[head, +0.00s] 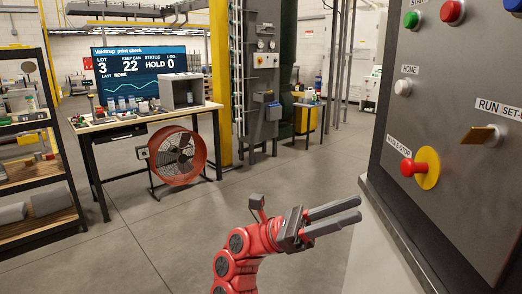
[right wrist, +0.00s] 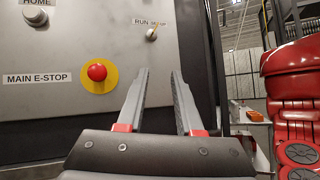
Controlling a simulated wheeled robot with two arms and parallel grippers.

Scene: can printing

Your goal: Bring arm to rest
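My right arm (head: 240,258) is red and reaches in from the bottom of the head view. Its right gripper (head: 358,209) has two grey fingers pointing right, toward the grey control panel (head: 455,190). In the right wrist view the right gripper (right wrist: 160,72) has its fingers apart, with nothing between them. The tips are in front of the panel, and no contact shows. My left gripper is not in the head view.
The panel carries a red main E-stop button (head: 408,167) on a yellow disc, a run/set-up switch (head: 483,135), and green, red and white buttons. A workbench (head: 150,122) with a screen (head: 140,72), a red fan (head: 178,155) and a shelf (head: 35,185) stand left. Open floor lies between.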

